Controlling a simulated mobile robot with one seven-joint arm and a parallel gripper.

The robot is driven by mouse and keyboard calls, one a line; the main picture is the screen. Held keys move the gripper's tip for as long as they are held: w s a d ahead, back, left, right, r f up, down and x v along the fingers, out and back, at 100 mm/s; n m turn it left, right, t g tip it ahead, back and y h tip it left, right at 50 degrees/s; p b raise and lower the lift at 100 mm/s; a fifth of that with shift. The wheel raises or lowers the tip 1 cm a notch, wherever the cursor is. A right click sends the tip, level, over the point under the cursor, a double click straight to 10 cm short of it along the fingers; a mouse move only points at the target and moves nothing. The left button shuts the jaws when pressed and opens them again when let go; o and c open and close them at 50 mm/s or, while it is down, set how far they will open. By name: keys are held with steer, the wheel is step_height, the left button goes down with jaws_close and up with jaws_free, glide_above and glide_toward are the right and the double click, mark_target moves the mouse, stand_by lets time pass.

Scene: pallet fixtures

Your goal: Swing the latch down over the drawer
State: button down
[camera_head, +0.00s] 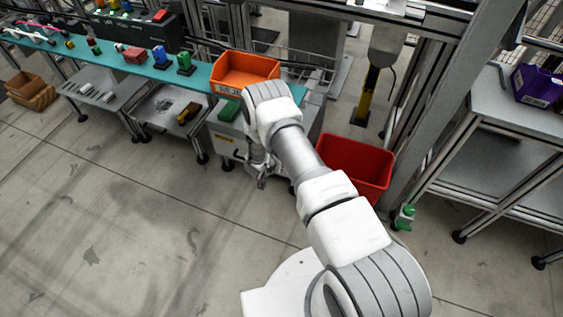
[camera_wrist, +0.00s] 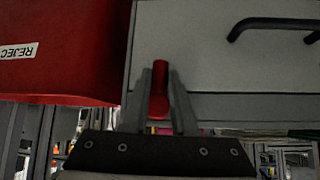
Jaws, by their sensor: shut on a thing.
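The red latch (camera_wrist: 159,78) is a narrow bar between my gripper's fingers in the wrist view. My gripper (camera_wrist: 160,88) is shut on it. The bar stands along the picture's vertical and overlaps the left part of the pale grey drawer front (camera_wrist: 210,60). A black handle (camera_wrist: 270,24) is on that front, to the right of the latch. In the head view my gripper (camera_head: 262,182) is low in front of the grey drawer cabinet (camera_head: 228,148). My arm hides part of the cabinet there, and I cannot make out the latch.
A red bin (camera_head: 352,165) stands right of the cabinet; its wall (camera_wrist: 65,60) with an upside-down label is close to my gripper in the wrist view. An orange bin (camera_head: 243,72) sits above the cabinet. A teal bench (camera_head: 130,57) runs left. The floor in front is clear.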

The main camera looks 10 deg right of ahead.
stand_by(0.7)
steer(key=c, duration=0.7)
jaws_free()
steer(key=shift+s+r, duration=0.1)
steer(key=p+v, duration=0.6)
steer(key=v, duration=1.1)
steer(key=shift+a, duration=0.2)
